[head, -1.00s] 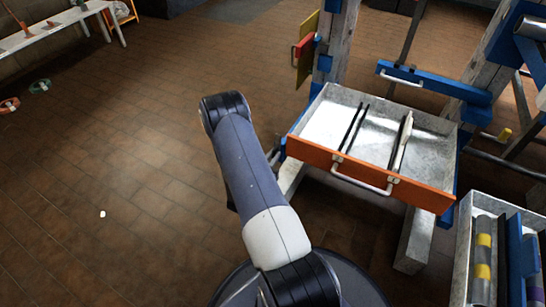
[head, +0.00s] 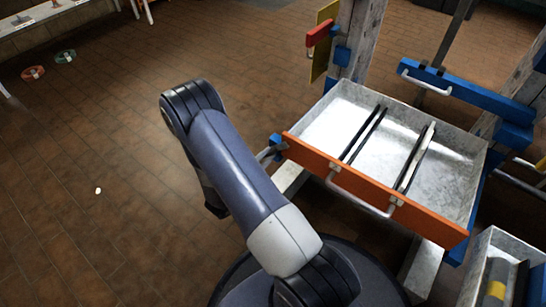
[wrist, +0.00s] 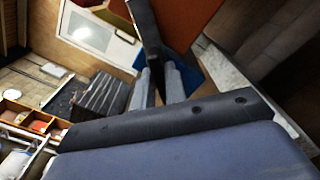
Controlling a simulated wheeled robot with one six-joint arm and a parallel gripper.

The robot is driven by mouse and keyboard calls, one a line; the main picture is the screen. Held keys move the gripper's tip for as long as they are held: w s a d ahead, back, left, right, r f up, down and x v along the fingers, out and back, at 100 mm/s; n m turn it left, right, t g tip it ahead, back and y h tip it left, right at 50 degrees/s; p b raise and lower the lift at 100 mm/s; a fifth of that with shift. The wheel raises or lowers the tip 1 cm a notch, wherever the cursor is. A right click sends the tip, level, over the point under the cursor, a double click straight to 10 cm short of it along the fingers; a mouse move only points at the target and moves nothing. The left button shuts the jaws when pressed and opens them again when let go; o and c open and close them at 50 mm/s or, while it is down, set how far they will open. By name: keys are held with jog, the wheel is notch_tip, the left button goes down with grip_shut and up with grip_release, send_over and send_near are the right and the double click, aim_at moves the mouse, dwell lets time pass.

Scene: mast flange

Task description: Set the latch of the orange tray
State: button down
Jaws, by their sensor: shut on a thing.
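The orange tray is a grey metal drawer with an orange front (head: 360,185) and a light bar handle (head: 358,199); it stands pulled out at the right of the head view. My gripper (wrist: 157,82) shows in the wrist view, with its grey fingers shut on a dark latch lever (wrist: 146,24). A blue part (wrist: 181,64) and the orange front (wrist: 192,18) lie just beyond the fingers. In the head view the latch area (head: 270,150) is at the left end of the orange front, and my arm hides most of my gripper.
A blue bar with a handle (head: 428,84) is behind the tray, beside a blue-and-grey post frame. A second metal tray (head: 510,245) is at the lower right. Dark bars lie inside the orange tray. The tiled floor (head: 90,130) at left is mostly clear.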

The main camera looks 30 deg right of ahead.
jog(key=shift+s+f+m+b, duration=0.15)
jog(key=shift+m+b, duration=0.2)
jog(key=shift+m, duration=2.1)
jog(key=shift+f+m+b, duration=0.15)
jog(key=shift+m+b, duration=0.2)
jog(key=shift+m, duration=2.1)
jog(key=c, duration=1.4)
grip_release()
jog(key=shift+c, duration=0.2)
jog(key=p+v, duration=0.3)
jog(key=v, duration=0.7)
jog(key=shift+a, duration=0.35)
